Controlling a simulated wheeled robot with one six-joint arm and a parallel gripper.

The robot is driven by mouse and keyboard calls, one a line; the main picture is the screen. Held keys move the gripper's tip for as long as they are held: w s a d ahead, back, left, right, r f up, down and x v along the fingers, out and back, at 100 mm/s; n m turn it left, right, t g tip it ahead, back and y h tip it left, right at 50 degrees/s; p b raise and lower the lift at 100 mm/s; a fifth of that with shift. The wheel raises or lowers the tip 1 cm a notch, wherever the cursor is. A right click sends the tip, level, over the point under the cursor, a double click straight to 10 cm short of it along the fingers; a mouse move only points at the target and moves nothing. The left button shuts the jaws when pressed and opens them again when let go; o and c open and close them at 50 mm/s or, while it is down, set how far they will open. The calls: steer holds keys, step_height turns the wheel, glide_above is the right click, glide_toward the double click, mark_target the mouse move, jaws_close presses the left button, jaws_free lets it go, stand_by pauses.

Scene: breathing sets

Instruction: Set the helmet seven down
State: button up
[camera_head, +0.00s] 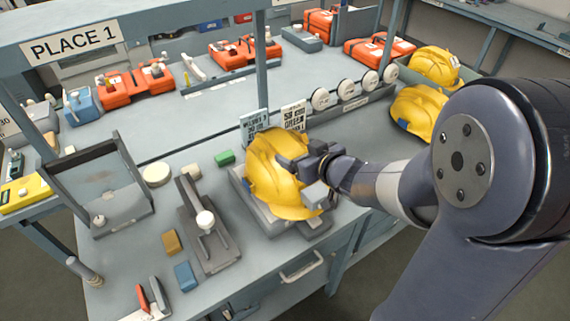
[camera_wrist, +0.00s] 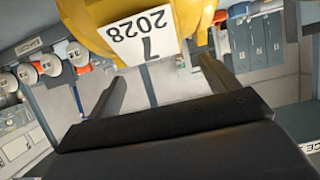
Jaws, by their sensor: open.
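The yellow helmet seven (camera_head: 268,176) sits on a low grey stand (camera_head: 258,210) on the bench, dome tilted to the left. In the wrist view helmet seven (camera_wrist: 190,14) shows at the top, with a white tag reading "7" and "2028" (camera_wrist: 143,36). My gripper (camera_head: 308,168) is at the helmet's right side, close against it in the head view. In the wrist view my gripper (camera_wrist: 162,72) has its two fingers spread apart, the tag lying between and beyond them. Whether a finger touches the helmet cannot be told.
Two more yellow helmets (camera_head: 435,66) (camera_head: 418,108) lie at the right. A grey clamp-like fixture (camera_head: 205,222), a green block (camera_head: 225,158) and a blue block (camera_head: 185,276) are left of the stand. Printed cards (camera_head: 293,118) stand behind. Orange cases (camera_head: 138,84) line the back.

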mark_target(286, 144)
steer(key=shift+x, duration=2.75)
steer(key=shift+r, duration=0.1)
